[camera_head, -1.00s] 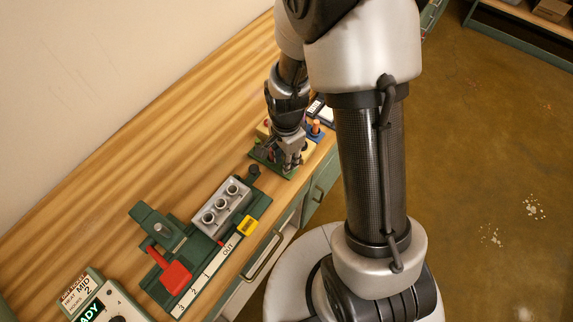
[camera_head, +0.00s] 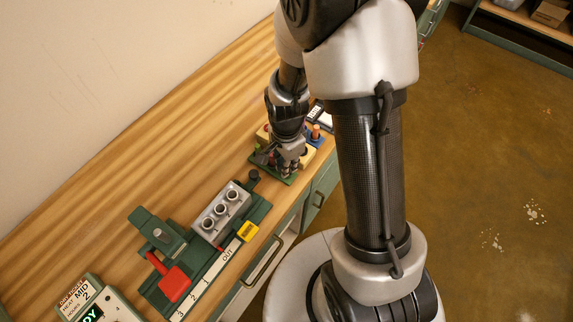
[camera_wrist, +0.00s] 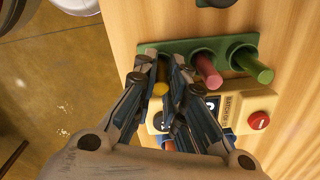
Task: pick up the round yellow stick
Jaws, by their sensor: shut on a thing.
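The round yellow stick (camera_wrist: 161,89) shows as a yellow end between my fingers in the wrist view. My gripper (camera_wrist: 162,66) is shut on it at the left end of the green holder (camera_wrist: 220,47). The fingers hide most of the stick, and I cannot tell whether its far end sits in the holder. A pink-red stick (camera_wrist: 207,72) and a green stick (camera_wrist: 252,68) stand in the other sockets, to the right of my fingers. In the head view my gripper (camera_head: 290,161) is low over the green holder (camera_head: 257,162), near the table's front edge.
A cream box with a red button (camera_wrist: 258,121) is close beside the holder. A blue stand with an orange peg (camera_head: 315,132) is behind it. A grey block with several holes (camera_head: 222,208) and a red handle (camera_head: 175,284) are nearer. The wood along the wall is clear.

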